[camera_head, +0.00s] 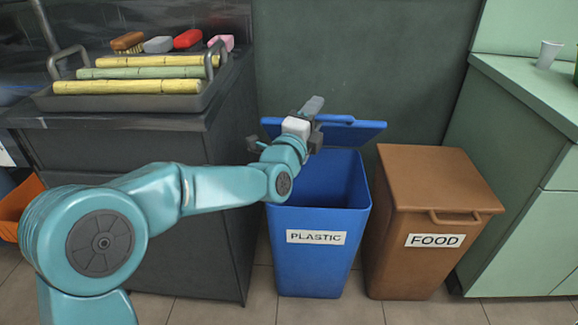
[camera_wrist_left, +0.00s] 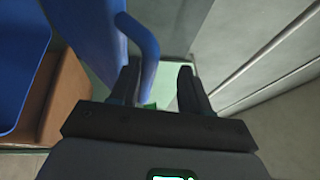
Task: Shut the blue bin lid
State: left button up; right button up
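The blue bin (camera_head: 318,255), labelled PLASTIC, stands on the floor with its top open. Its blue lid (camera_head: 362,133) is raised at the back of the bin, seen almost edge-on. My left gripper (camera_head: 312,118) is at the lid, above the bin's back left part, and hides some of it. In the left wrist view the lid (camera_wrist_left: 88,35) is at upper left, and its bar handle (camera_wrist_left: 147,58) lies between the two spread fingers, closer to the left finger. The gripper looks open; contact cannot be told. My right gripper is not in view.
A brown FOOD bin (camera_head: 440,185) with its lid down stands right of the blue bin. A dark counter (camera_head: 140,122) with a tray of cane (camera_head: 130,103) is at left. A green cabinet (camera_head: 525,190) is at right.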

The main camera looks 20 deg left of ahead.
pick_arm(q)
jog(key=s+a+f+b, duration=0.1)
jog(key=s+f, duration=0.3)
jog(key=s, duration=0.7)
jog(key=shift+s+a+b, duration=0.15)
jog(key=shift+a+b, duration=0.2)
jog(key=shift+b, duration=0.05)
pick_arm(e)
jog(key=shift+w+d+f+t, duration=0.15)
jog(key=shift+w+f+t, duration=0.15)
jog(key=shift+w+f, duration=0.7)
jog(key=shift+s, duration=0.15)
